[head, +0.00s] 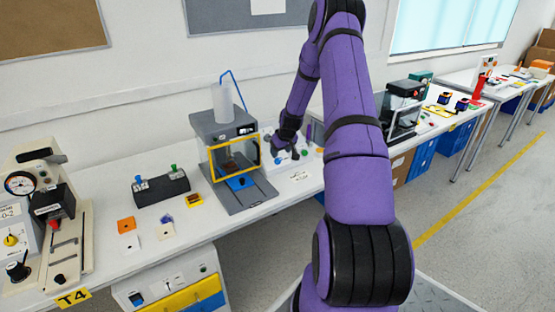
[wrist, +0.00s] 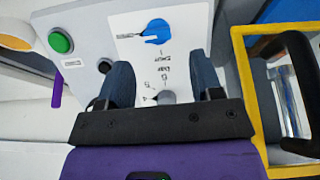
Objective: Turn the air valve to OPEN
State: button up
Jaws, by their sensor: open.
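A white panel (wrist: 185,25) on a pale grey box carries a blue knob (wrist: 158,32) with a dark line beside it and small labels that appear upside down. A grey knob (wrist: 166,97) with tick marks sits lower, partly hidden by my gripper. I cannot read which knob is marked as the air valve. My gripper (wrist: 160,72) is open and empty, its two dark blue fingers on either side of the label area, with the blue knob beyond the fingertips. In the head view, my gripper (head: 287,142) is over the panel beside the grey machine and hides part of it.
A grey machine (head: 262,190) with a yellow-framed window (wrist: 245,85) stands close beside the panel. A green button (wrist: 60,41) and a small black button (wrist: 104,66) are on the box's other side. A black switch box (head: 162,188) and small coloured blocks lie on the bench.

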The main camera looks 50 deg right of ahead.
aim_at(279, 159)
jog(key=shift+x, duration=2.65)
jog(key=shift+d, duration=0.1)
jog(key=shift+c, duration=0.2)
